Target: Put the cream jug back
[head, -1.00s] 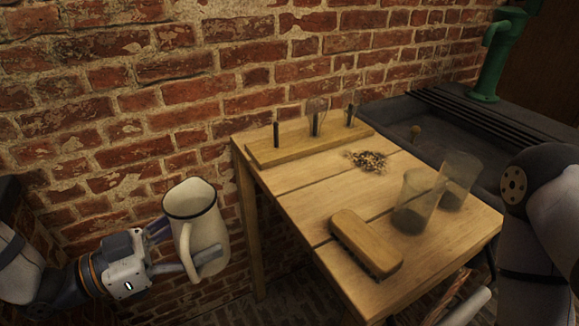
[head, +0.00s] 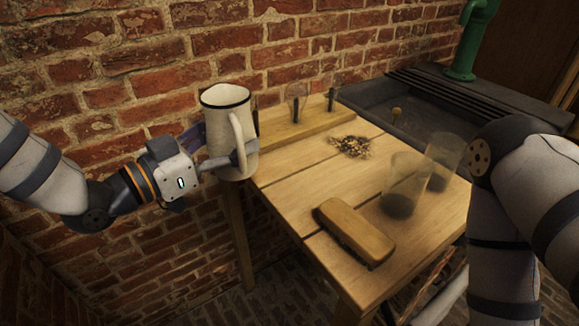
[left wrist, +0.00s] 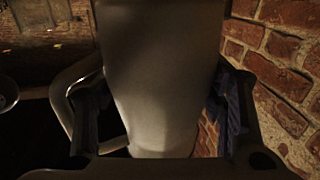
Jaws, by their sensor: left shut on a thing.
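The cream jug (head: 219,127) is a tall enamel jug with a dark rim and a handle on its right side. In the left wrist view the jug (left wrist: 160,80) fills the space between the fingers. My right gripper is not in view; only my right arm shows.
A wooden board with upright pegs (head: 305,128) lies along the table's back. A brush (head: 354,230), two glass jars (head: 403,190) and a small heap of bits (head: 352,146) are on the table. A dark sink (head: 400,110) with a green pump (head: 468,45) stands behind right.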

